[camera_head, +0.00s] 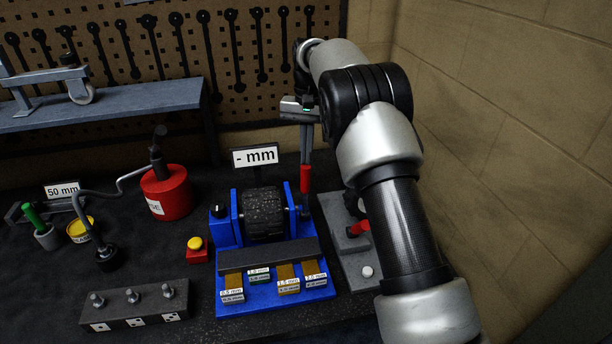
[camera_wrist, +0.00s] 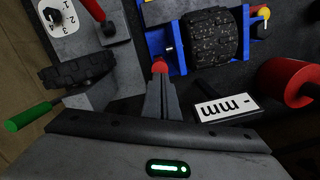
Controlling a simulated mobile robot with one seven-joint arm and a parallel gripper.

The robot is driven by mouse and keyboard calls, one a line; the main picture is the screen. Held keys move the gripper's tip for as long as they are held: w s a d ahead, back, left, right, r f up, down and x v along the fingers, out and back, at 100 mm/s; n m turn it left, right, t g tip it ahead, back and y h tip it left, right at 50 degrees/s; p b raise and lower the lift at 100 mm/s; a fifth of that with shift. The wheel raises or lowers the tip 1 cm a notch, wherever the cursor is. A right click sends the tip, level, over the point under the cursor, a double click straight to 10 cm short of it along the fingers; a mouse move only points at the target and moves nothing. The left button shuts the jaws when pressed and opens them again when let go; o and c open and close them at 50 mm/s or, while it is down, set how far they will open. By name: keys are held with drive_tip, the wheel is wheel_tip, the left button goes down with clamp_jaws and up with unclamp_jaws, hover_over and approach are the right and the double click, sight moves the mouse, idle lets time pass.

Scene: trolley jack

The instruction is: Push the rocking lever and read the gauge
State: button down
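A blue stand (camera_head: 228,228) holds a black ribbed roller (camera_head: 263,214), also in the wrist view (camera_wrist: 212,36). A lever with a red grip (camera_head: 305,180) stands upright at its right side; I take it for the rocking lever. Its red end shows in the wrist view (camera_wrist: 160,66). My gripper (camera_head: 306,160) points down just above the red grip. Its fingers (camera_wrist: 160,80) look shut together, with the tips at or very near the red end; contact is unclear. A sign behind the stand reads "- mm" (camera_head: 255,156), with no number; it shows turned in the wrist view (camera_wrist: 227,107).
Labelled plates (camera_head: 288,280) lie at the stand's front. A red can (camera_head: 167,192) and a yellow button on a red box (camera_head: 196,249) stand left. A grey fixture (camera_head: 345,240) with a red handle is partly behind my arm. A wall (camera_head: 500,150) is close at right.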

wheel_tip(320, 180, down, 7)
drive_tip(key=d, duration=0.1)
drive_tip(key=shift+w+r, duration=0.15)
drive_tip(key=shift+w, duration=0.15)
wheel_tip(320, 180, up, 19)
drive_tip(key=shift+a+p, duration=0.25)
drive_tip(key=shift+p, duration=0.05)
drive_tip(key=shift+w+f, duration=0.15)
drive_tip(key=shift+f, duration=0.05)
